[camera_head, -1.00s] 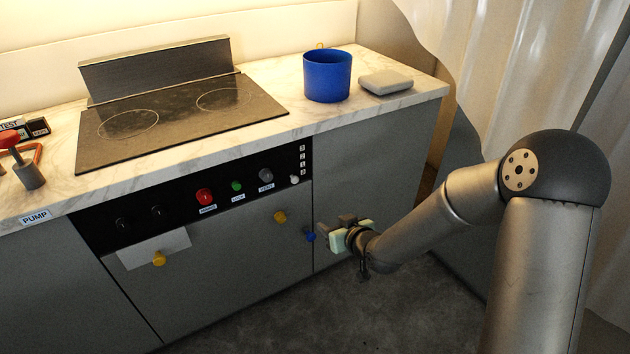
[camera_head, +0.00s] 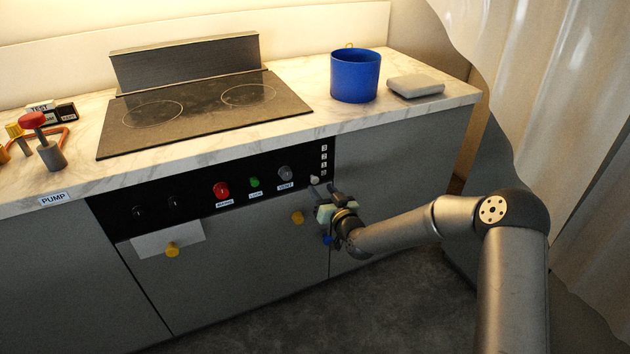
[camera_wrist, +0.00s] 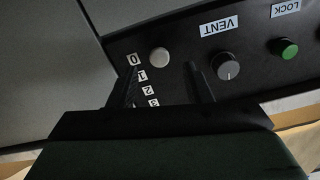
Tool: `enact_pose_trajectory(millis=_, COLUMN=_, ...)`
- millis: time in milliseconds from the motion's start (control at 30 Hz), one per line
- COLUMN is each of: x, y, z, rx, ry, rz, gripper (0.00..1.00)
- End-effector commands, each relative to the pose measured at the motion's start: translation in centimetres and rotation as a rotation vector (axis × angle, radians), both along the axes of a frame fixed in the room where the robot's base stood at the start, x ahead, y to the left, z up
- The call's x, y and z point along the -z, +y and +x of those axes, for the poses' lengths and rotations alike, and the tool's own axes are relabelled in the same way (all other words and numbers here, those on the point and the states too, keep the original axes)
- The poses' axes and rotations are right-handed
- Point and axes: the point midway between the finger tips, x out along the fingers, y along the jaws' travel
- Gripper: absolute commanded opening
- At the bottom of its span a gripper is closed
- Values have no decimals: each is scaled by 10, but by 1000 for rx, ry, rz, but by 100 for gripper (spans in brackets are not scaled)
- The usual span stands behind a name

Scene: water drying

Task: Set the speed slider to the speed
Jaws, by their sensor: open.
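The speed slider's pale round knob (camera_head: 315,180) sits at the bottom right of the black control panel (camera_head: 190,197), beside the 0 of a 0-to-3 number scale (camera_head: 324,160). In the wrist view the knob (camera_wrist: 160,57) shows beside the 0 label (camera_wrist: 133,59), with 1, 2 and 3 running toward my gripper. My gripper (camera_head: 323,192) is open and empty, just below and close to the knob. In the wrist view the two dark fingers (camera_wrist: 165,84) stand apart, with the knob past their tips and between their lines. I cannot tell whether they touch it.
A grey VENT knob (camera_head: 285,173), green LOCK button (camera_head: 255,183) and red button (camera_head: 221,190) lie left of the slider. A blue pot (camera_head: 355,76) and grey block (camera_head: 416,86) stand on the counter.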

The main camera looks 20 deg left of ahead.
Motion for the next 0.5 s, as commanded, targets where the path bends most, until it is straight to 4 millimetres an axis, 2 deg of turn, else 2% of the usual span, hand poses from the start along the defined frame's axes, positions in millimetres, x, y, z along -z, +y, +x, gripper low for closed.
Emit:
enact_pose_trajectory(millis=200, x=0, y=28, z=28, rx=0, ry=-1, rz=1, gripper=45)
enact_pose_trajectory(millis=500, x=0, y=42, z=43, rx=0, ry=0, rz=0, gripper=45)
